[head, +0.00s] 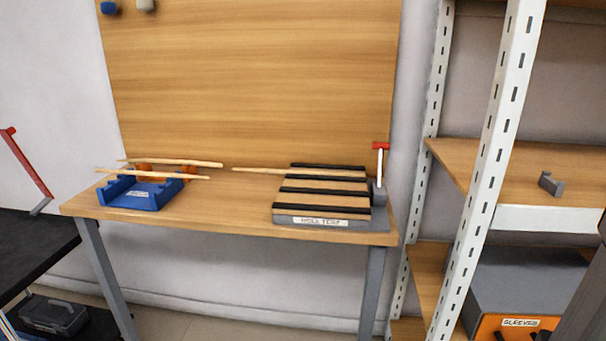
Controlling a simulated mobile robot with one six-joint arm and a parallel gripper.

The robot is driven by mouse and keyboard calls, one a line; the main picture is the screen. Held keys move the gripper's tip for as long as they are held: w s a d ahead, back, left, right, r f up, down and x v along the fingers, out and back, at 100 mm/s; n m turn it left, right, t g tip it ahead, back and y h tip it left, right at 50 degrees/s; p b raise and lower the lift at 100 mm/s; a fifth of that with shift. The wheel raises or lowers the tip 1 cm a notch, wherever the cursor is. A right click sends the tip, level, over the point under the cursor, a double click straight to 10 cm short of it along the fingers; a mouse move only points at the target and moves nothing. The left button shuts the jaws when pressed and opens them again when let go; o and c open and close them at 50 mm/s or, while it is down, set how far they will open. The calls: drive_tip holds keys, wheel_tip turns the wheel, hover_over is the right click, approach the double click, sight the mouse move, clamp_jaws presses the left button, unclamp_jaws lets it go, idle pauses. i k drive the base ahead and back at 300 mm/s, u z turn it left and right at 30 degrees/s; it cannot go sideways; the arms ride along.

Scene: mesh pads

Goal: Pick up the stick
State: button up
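Several thin pale wooden sticks show in the head view. Another pale stick (258,170) reaches from the slatted block (322,222) leftward over the wooden table (235,208). Its right end meets the block's back slats, and I cannot tell how it is supported. My gripper is not visible in this view.
A red-topped white upright tool (380,165) stands at the block's right edge. Orange pieces (187,170) sit at the blue holder. A metal-post shelf (500,130) stands at right, with a labelled grey-orange box (525,285). The table's middle front is clear.

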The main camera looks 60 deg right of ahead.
sight(263, 170)
drive_tip(key=i, duration=0.85)
drive_tip(key=u, duration=0.05)
